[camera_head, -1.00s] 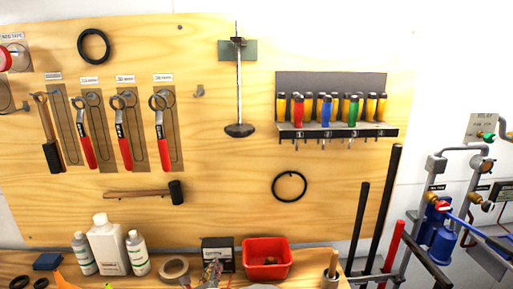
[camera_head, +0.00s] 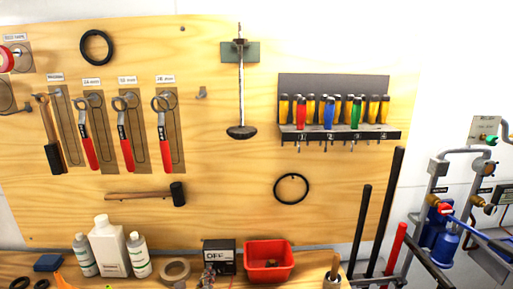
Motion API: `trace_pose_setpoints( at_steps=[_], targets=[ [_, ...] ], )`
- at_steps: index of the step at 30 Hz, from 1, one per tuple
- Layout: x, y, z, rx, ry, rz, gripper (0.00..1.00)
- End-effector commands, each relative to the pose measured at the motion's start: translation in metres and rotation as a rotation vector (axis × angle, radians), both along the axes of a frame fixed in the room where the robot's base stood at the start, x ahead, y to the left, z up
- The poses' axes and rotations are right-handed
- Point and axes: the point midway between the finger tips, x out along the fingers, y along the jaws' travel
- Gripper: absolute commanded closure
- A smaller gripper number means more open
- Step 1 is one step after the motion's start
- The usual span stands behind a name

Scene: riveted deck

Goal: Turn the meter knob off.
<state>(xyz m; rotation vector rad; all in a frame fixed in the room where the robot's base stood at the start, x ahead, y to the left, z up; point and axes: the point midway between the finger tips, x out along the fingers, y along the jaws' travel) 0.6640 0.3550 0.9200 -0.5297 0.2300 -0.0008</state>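A small black box-shaped device (camera_head: 219,257) with pale lettering that seems to read "OFF" stands at the back of the bench, against the pegboard. It may be the meter. Its knob is too small to make out, so I cannot tell how it is set. A small grey and reddish item (camera_head: 208,277) stands in front of its lower left part, and I cannot tell what it is. I see no part of my gripper that I can be sure of.
A red bin (camera_head: 268,260) stands right of the box, and a tape roll (camera_head: 175,271) lies left. White bottles (camera_head: 108,246) stand further left. Tools hang on the wooden board (camera_head: 225,60). Dark bars (camera_head: 384,215) and pipework with a blue filter (camera_head: 443,245) are at right.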

Motion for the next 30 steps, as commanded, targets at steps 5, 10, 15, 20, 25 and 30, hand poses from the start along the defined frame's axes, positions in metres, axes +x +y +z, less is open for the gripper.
trace_pose_setpoints(
  at_steps=[5, 10, 15, 20, 25, 30],
  targets=[
    [0.002, 0.002, 0.008, 0.002, -0.005, -0.003, 1.0],
    [-0.003, 0.002, 0.008, 0.001, -0.004, -0.005, 1.0],
    [-0.02, 0.0, 0.009, 0.001, -0.005, -0.006, 1.0],
    [-0.037, -0.001, 0.009, -0.001, -0.004, -0.006, 1.0],
    [-0.055, -0.002, 0.009, 0.0, -0.004, -0.006, 1.0],
    [-0.059, -0.003, 0.008, 0.001, -0.004, -0.009, 1.0]
  ],
)
